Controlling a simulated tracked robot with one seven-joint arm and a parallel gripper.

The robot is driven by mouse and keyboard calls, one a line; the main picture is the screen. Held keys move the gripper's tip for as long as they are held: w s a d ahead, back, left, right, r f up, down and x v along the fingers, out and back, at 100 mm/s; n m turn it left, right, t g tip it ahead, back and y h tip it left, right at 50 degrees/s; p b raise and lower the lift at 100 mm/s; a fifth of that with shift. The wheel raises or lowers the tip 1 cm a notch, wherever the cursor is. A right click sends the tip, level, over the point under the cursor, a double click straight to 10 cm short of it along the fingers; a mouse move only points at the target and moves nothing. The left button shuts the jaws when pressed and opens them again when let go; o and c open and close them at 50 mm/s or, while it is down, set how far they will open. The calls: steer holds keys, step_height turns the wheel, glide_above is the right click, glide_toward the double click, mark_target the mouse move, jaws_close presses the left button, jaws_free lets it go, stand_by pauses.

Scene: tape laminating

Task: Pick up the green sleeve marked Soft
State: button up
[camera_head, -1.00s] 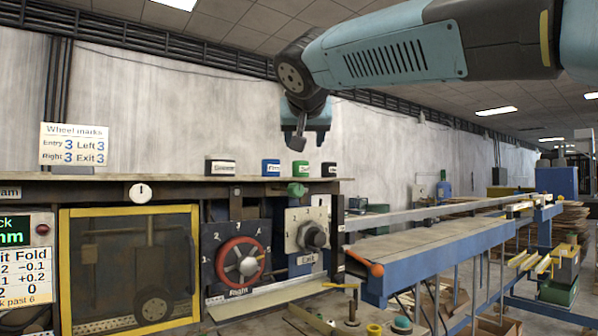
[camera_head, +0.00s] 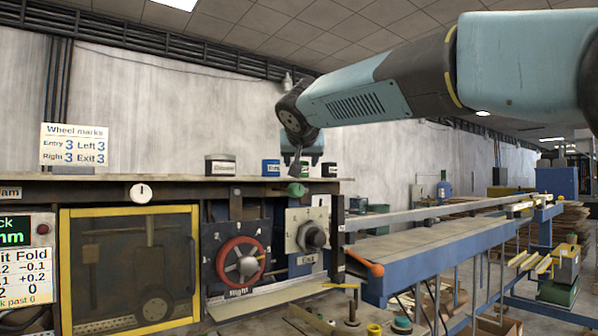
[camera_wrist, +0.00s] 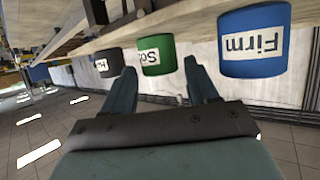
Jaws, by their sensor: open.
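The green sleeve (camera_wrist: 156,57) is a short cylinder with a white label, of which "So" reads in the wrist view. My gripper (camera_wrist: 160,66) is open, and its two fingers point toward the green sleeve, which shows between and beyond the tips. Nothing is held. In the head view my gripper (camera_head: 301,160) hangs down at the shelf (camera_head: 120,187), in front of the green sleeve's place, and mostly hides it. I cannot tell whether the fingers touch the sleeve.
A blue sleeve marked Firm (camera_wrist: 253,48) stands close on one side of the green one, a black sleeve (camera_wrist: 107,62) on the other. A dark labelled sleeve (camera_head: 220,166) is farther left. Below the shelf are a red handwheel (camera_head: 240,261) and a grey knob (camera_head: 312,238).

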mark_target(301, 162)
steer(key=x, duration=0.3)
steer(key=shift+w+f, duration=0.15)
steer(key=shift+f, duration=0.1)
steer(key=shift+c, duration=0.2)
steer(key=c, duration=0.7)
steer(key=shift+r, duration=0.1)
